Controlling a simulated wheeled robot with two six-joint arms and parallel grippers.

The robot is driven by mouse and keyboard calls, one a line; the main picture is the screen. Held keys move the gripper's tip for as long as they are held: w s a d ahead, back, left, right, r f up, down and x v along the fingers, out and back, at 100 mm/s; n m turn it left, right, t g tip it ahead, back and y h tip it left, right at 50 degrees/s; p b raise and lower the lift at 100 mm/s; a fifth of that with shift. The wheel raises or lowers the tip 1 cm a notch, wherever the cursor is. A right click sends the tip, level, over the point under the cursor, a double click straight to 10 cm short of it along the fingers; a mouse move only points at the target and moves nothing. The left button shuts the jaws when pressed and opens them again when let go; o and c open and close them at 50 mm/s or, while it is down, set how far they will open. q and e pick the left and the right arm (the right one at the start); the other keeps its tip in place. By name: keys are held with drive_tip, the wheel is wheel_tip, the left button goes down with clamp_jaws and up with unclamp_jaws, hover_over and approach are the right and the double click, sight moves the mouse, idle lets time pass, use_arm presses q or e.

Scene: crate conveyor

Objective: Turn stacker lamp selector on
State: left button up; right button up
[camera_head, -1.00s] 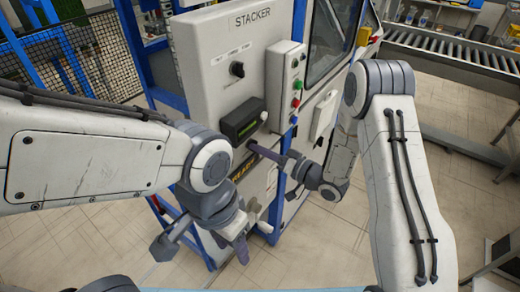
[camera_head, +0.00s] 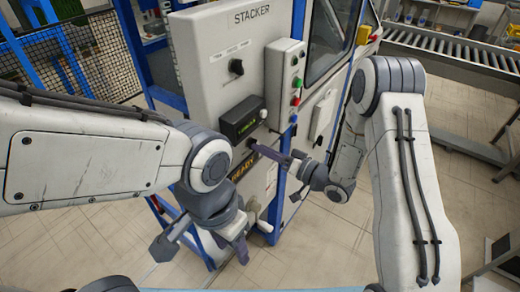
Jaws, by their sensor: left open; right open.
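The white stacker cabinet (camera_head: 205,45), marked STACKER, stands at centre. A black rotary selector (camera_head: 236,67) is on its upper face under small unreadable labels. Lower down are a dark display box (camera_head: 243,119) with small greenish text and a dark READY panel (camera_head: 243,167) with yellow letters. My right gripper (camera_head: 276,168) is open in front of the lower panel. One purple-grey finger reaches to a small dark round part (camera_head: 250,143) below the display; I cannot tell whether they touch. My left gripper (camera_head: 202,246) is open, low, left of the cabinet base, and empty.
A side box (camera_head: 284,80) with coloured buttons is on the cabinet's right edge. Blue frame posts and mesh fencing (camera_head: 85,50) stand at the left. A roller conveyor (camera_head: 455,52) runs at upper right. The tiled floor is open at lower right.

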drive_tip(key=b+v, duration=0.3)
drive_tip(key=v, duration=0.6)
drive_tip(key=shift+a, duration=0.1)
drive_tip(key=w+a+f+n+g+h, duration=0.2)
drive_tip(key=w+a+f+n+h, duration=0.1)
drive_tip(key=h, duration=0.2)
drive_tip(key=s+r+g+h+b, duration=0.1)
drive_tip(key=s+g+h, duration=0.3)
drive_tip(key=s, duration=1)
drive_tip(key=s+a+r+n+g+h+b, duration=0.1)
drive_tip(key=s+r+g+h, duration=0.2)
drive_tip(key=s, duration=1.1)
drive_tip(key=shift+s+n+g+h, duration=0.3)
drive_tip(key=shift+g+h, duration=0.5)
